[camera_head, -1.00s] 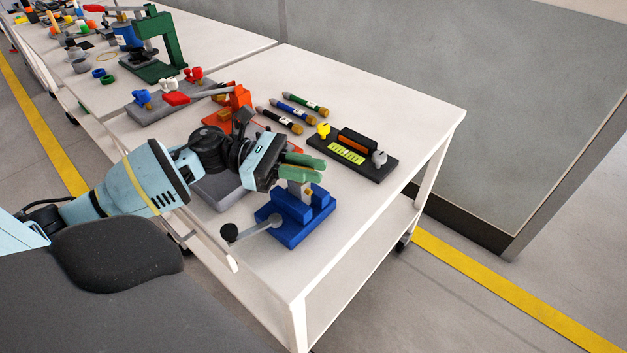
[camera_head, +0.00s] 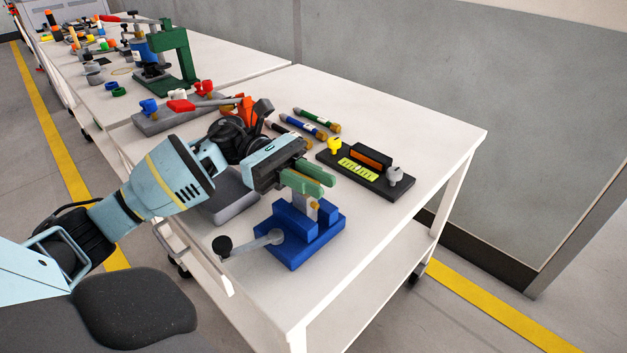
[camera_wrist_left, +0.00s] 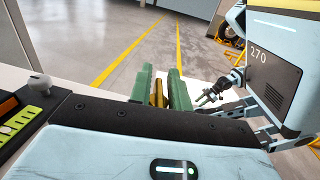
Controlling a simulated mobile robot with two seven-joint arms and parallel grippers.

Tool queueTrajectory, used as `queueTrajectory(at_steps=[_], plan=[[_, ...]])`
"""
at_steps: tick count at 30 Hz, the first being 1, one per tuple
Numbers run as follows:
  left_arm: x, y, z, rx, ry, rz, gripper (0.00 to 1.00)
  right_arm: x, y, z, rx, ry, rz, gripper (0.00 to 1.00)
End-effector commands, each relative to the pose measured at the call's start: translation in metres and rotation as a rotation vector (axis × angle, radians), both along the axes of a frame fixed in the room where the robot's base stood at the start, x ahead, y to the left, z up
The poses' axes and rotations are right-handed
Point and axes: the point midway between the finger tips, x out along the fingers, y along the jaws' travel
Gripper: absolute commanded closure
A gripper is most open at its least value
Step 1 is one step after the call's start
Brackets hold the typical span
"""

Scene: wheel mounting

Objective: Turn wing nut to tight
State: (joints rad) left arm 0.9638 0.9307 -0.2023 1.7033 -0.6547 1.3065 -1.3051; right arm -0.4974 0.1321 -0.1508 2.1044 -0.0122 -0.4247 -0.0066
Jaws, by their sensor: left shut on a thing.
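My left gripper (camera_head: 327,184) has green fingers, which also show in the wrist view (camera_wrist_left: 161,74). It is shut on a narrow brass-coloured piece (camera_wrist_left: 158,93), whose shape is mostly hidden between the fingers. The fingers are just above a blue vise (camera_head: 290,246) with a grey lever and black knob. A small grey upright part with a brass-coloured bit (camera_head: 315,204) shows between the vise jaws, below the fingers. I cannot tell whether the held piece is the wing nut. A yellow wing nut (camera_head: 334,145) and a grey one (camera_head: 394,175) are on a black plate.
The black plate (camera_head: 352,185) carries a yellow-green gauge and lies right of the gripper. Several pens or markers (camera_head: 310,125) lie behind. A grey fixture (camera_head: 150,128) with blue and red knobs and a green press (camera_head: 178,62) stand further back. The table's right front area (camera_head: 385,225) is clear.

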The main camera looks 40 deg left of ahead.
Motion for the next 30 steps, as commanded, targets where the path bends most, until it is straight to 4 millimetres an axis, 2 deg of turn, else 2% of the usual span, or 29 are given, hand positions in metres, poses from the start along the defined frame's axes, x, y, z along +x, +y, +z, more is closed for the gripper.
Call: queueTrajectory(at_steps=[9, 10, 14, 23, 26, 30], plan=[[0.000, -0.001, -0.001, 0.000, 0.002, -0.002, 1.00, -0.003, 0.000, 0.000, 0.000, 0.007, -0.002, 0.64], [0.000, -0.001, -0.001, 0.000, 0.002, -0.002, 0.77, -0.003, 0.000, 0.000, 0.000, 0.007, -0.002, 0.64], [0.000, 0.000, 0.000, 0.000, 0.001, -0.001, 0.60, -0.003, 0.000, 0.000, 0.000, 0.007, -0.003, 0.64], [0.000, 0.001, 0.000, 0.000, 0.000, 0.001, 0.59, -0.003, 0.000, -0.001, 0.000, 0.007, -0.003, 0.64], [0.000, 0.008, 0.000, 0.000, 0.001, 0.003, 0.59, -0.004, 0.000, -0.002, 0.000, 0.008, -0.003, 0.64], [-0.001, 0.028, -0.001, 0.001, 0.001, 0.003, 0.59, -0.005, 0.000, -0.005, 0.000, 0.010, -0.003, 0.64]])
